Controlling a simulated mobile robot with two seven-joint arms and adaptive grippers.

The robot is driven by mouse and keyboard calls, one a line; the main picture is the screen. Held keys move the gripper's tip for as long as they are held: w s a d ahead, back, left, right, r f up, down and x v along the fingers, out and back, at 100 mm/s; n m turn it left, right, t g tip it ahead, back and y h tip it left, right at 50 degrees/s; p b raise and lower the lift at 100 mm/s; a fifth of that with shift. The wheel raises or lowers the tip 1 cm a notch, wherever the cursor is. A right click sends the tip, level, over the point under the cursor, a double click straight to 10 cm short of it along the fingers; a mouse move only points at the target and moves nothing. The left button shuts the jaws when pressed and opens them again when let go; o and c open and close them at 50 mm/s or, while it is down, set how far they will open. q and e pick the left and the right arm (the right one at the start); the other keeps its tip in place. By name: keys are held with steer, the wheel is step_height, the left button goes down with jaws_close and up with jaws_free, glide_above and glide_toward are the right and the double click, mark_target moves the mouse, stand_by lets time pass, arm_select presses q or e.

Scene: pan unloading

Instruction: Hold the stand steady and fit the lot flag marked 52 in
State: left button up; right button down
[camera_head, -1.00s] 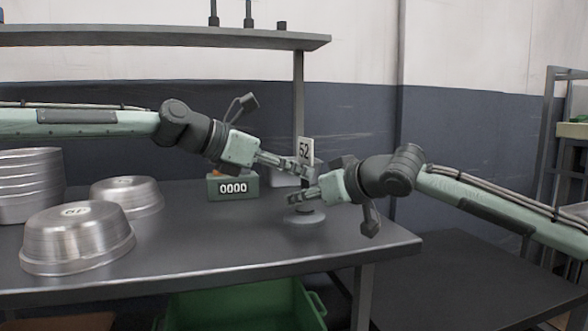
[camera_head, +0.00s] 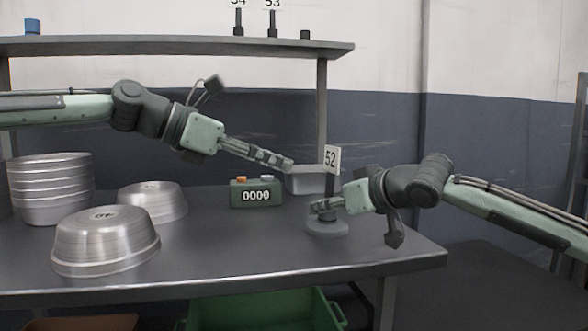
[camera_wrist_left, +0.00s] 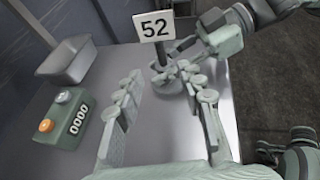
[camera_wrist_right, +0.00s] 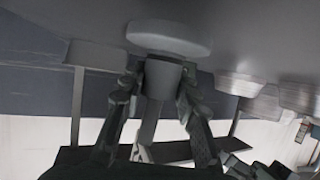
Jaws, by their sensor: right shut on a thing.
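The lot flag marked 52 (camera_head: 331,158) stands upright over the round grey stand (camera_head: 327,228), its post running down into the stand's socket; how deep it sits is hard to tell. My right gripper (camera_head: 325,207) is shut on the stand's socket, just above the base. The right wrist view shows its fingers on either side of the socket (camera_wrist_right: 162,78), under the base disc (camera_wrist_right: 170,38). My left gripper (camera_head: 290,166) is open and empty, up and left of the flag. In the left wrist view the flag (camera_wrist_left: 153,25) stands beyond its parted fingers (camera_wrist_left: 163,95).
A green counter box (camera_head: 256,194) reading 0000 and a grey metal bin (camera_head: 308,182) stand behind the stand. Upturned pans (camera_head: 105,243) and a pan stack (camera_head: 50,190) fill the left of the table. A shelf above holds flags 54 and 53 (camera_head: 272,22). A green crate (camera_head: 262,312) is below.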

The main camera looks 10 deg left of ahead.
steer(key=c, duration=1.1)
jaws_free()
steer(key=shift+o, duration=0.2)
